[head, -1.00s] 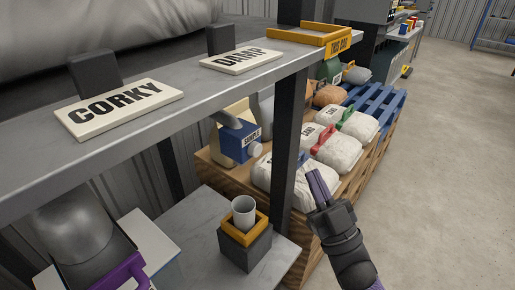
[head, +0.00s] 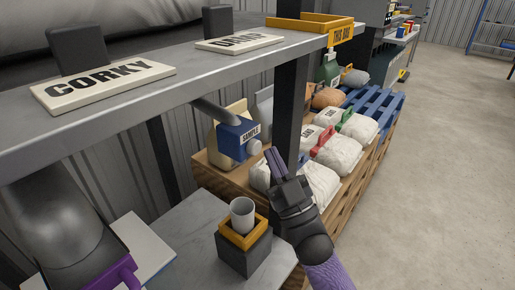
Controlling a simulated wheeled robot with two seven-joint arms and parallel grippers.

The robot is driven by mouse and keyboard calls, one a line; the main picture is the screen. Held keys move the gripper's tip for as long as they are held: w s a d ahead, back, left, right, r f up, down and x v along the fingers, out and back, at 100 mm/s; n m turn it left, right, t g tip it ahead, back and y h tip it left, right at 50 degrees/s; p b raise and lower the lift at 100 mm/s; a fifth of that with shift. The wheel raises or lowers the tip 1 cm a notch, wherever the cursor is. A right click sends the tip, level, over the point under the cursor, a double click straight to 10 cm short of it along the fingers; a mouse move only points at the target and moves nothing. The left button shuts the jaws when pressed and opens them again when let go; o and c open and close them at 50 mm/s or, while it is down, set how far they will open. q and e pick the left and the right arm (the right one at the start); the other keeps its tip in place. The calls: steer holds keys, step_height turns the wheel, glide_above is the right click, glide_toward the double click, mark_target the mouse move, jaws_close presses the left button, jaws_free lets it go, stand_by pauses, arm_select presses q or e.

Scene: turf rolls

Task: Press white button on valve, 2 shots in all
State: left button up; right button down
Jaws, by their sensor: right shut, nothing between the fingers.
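The valve (head: 234,140) is a blue box labelled SAMPLE, set on the end of a grey pipe under the shelf. Its round white button (head: 254,147) sticks out on the right side. My right gripper (head: 272,155) is shut and empty, its fingertips just right of the button. I cannot tell whether they touch it. A white cup (head: 242,212) stands upright in an orange holder (head: 242,240) on a dark block, below the valve. The cup's contents cannot be made out. My left gripper is not in view.
A grey shelf (head: 100,135) with CORKY (head: 105,85) and DAMP (head: 238,42) signs runs above the valve. A dark post (head: 288,110) stands close behind my right gripper. Several white bags (head: 338,155) lie beyond it. The floor at right is clear.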

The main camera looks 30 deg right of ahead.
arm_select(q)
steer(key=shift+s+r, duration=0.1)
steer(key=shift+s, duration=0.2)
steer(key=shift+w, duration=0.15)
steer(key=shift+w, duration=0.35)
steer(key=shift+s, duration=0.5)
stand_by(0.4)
arm_select(e)
steer(key=shift+w, duration=0.1)
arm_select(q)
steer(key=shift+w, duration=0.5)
arm_select(e)
steer(key=shift+w+a, duration=0.15)
steer(key=shift+w, duration=0.15)
